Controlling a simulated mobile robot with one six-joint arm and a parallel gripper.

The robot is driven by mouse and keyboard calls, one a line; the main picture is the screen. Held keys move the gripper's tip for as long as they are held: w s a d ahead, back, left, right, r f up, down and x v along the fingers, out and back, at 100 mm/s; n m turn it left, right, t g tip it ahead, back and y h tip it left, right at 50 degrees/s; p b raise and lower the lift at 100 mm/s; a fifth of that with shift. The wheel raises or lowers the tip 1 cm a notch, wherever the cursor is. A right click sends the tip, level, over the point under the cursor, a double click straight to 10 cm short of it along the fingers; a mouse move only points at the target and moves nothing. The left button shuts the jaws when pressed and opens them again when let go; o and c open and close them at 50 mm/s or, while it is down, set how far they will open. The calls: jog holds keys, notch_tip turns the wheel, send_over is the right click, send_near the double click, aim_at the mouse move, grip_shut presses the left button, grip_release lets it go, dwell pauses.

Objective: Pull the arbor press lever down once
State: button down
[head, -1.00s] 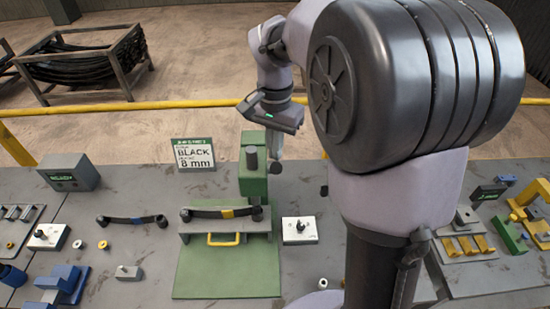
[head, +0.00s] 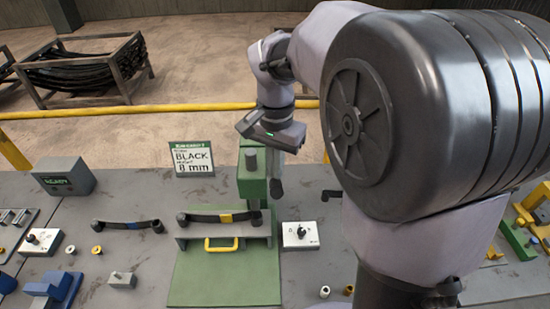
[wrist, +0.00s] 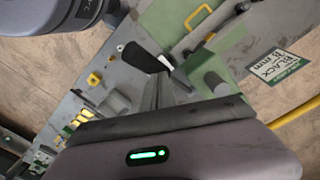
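The arbor press (head: 253,180) is a green upright column with a dark ram top, standing at the back right of a green base plate. Its lever (head: 276,188) shows as a dark grip just right of the column. In the wrist view the black lever grip (wrist: 140,57) crosses at my fingertips. My gripper (head: 276,170) points down, right of the press column. Its fingers (wrist: 157,85) are close together and appear closed around the lever; the exact contact is partly hidden.
A black leaf spring (head: 220,216) with a yellow band lies on the press fixture, above a yellow handle (head: 221,245). A white switch box (head: 300,235) stands to the right. A sign (head: 192,158) reads BLACK 8 mm. A yellow rail (head: 100,113) runs behind the bench.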

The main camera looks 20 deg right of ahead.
aim_at(276, 182)
jog(key=shift+s+a+f+b, duration=0.2)
jog(key=shift+s+f+b, duration=0.25)
jog(key=shift+f+b, duration=0.25)
jog(key=shift+s+a+f+b, duration=0.15)
jog(key=shift+s+f+b, duration=0.35)
jog(key=shift+f, duration=0.3)
jog(key=shift+w, duration=0.1)
jog(key=f+b, duration=0.1)
jog(key=s+f+b, duration=0.1)
jog(key=f+b, duration=0.2)
jog(key=shift+s+a, duration=0.2)
jog(key=shift+a, duration=0.1)
jog(key=shift+w+f, duration=0.1)
jog(key=shift+f, duration=0.05)
jog(key=shift+s+a+f+b, duration=0.1)
jog(key=shift+s+f+b, duration=0.05)
jog(key=shift+f+b, duration=0.85)
jog(key=shift+s+f+b, duration=0.1)
jog(key=shift+f+b, duration=0.7)
jog(key=shift+f, duration=0.3)
jog(key=shift+f, duration=0.3)
jog(key=shift+f+b, duration=0.5)
jog(key=shift+b, duration=0.1)
